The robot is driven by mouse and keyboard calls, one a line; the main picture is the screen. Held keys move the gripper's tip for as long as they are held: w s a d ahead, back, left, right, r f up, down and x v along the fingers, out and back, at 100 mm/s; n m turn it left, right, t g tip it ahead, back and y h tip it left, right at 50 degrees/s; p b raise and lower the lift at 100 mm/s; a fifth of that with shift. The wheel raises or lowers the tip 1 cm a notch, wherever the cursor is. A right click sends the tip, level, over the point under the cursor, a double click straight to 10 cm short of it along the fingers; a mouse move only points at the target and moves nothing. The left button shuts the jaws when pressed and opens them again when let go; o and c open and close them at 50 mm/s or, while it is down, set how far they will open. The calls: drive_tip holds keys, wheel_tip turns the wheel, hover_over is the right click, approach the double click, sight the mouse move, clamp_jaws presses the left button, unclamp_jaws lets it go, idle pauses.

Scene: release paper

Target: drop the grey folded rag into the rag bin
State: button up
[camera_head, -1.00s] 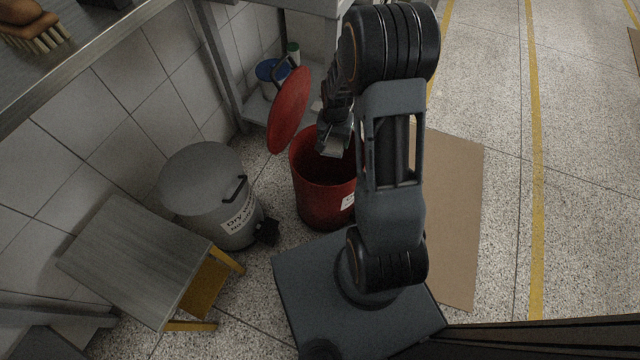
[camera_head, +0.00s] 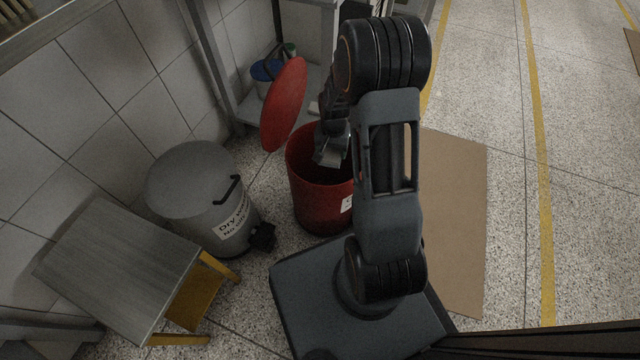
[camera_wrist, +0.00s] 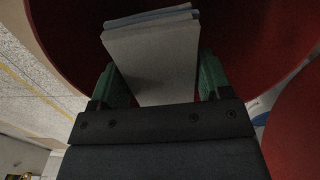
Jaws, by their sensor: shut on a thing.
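The grey folded rag (camera_wrist: 152,60) is between the two green fingers of my gripper (camera_wrist: 158,85) in the wrist view. My gripper is shut on it. In the head view my gripper (camera_head: 331,152) is at the mouth of an open red bin (camera_head: 318,200), with the rag's pale edge (camera_head: 328,159) just showing. The red bin's round lid (camera_head: 284,104) is tipped up at its back left. In the wrist view the dark red inside of the bin (camera_wrist: 245,45) surrounds the rag. The bin's label is partly hidden by my arm.
A grey lidded bin (camera_head: 200,185) with a "Dry" label stands left of the red bin. A grey-topped stool (camera_head: 120,265) is at the lower left. A shelf with a blue-lidded tub (camera_head: 266,72) is behind. Cardboard (camera_head: 452,220) lies on the floor at right.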

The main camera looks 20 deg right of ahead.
drive_tip(key=o, duration=1)
drive_tip(key=shift+c, duration=0.2)
wheel_tip(320, 180, up, 14)
drive_tip(key=p, duration=0.5)
drive_tip(key=shift+p, duration=0.35)
drive_tip(key=s+a+r+n+t+p, duration=0.1)
drive_tip(key=s+a+r+n+p, duration=0.1)
drive_tip(key=r+p, duration=0.8)
drive_tip(key=s+a+r+n+t+p, duration=0.1)
drive_tip(key=s+a+r+n+p, duration=0.2)
drive_tip(key=r, duration=1.5)
drive_tip(key=s+a+r+n+t+p, duration=0.1)
drive_tip(key=s+a+r+p, duration=0.3)
drive_tip(key=s+r+p, duration=0.5)
wheel_tip(320, 180, up, 6)
drive_tip(key=n+p, duration=0.1)
drive_tip(key=p, duration=0.6)
drive_tip(key=shift+t+p, duration=0.3)
drive_tip(key=shift+p, duration=0.1)
drive_tip(key=shift+s+r+n, duration=0.2)
drive_tip(key=shift+s+n, duration=0.05)
drive_tip(key=shift+n, duration=0.05)
